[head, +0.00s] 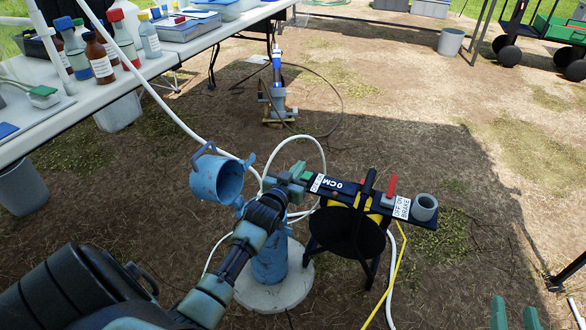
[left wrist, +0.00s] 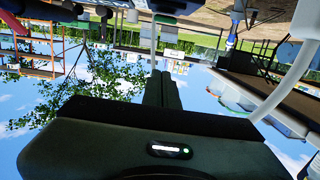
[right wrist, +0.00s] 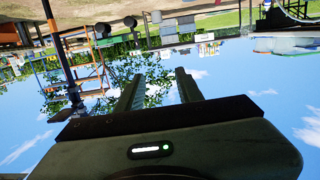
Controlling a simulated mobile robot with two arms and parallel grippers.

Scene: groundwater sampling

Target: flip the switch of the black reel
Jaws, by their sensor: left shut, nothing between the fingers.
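The black reel (head: 345,230) stands on dark legs on the ground right of centre in the head view. A black panel across its top carries white labels, a small upright red lever (head: 391,186), a black handle (head: 367,185) and a grey round cup (head: 424,207). My left gripper (head: 300,178) is shut and empty at the panel's left end, some way left of the red lever; I cannot tell if it touches the panel. Its closed fingers show in the left wrist view (left wrist: 163,90). My right gripper (head: 515,314) is open and empty at the bottom right.
A blue well casing (head: 270,262) with an open blue cap (head: 217,178) stands on a round concrete pad left of the reel. White hose and yellow tape (head: 388,285) trail nearby. A table (head: 85,98) with bottles is at upper left. Ground right of the reel is clear.

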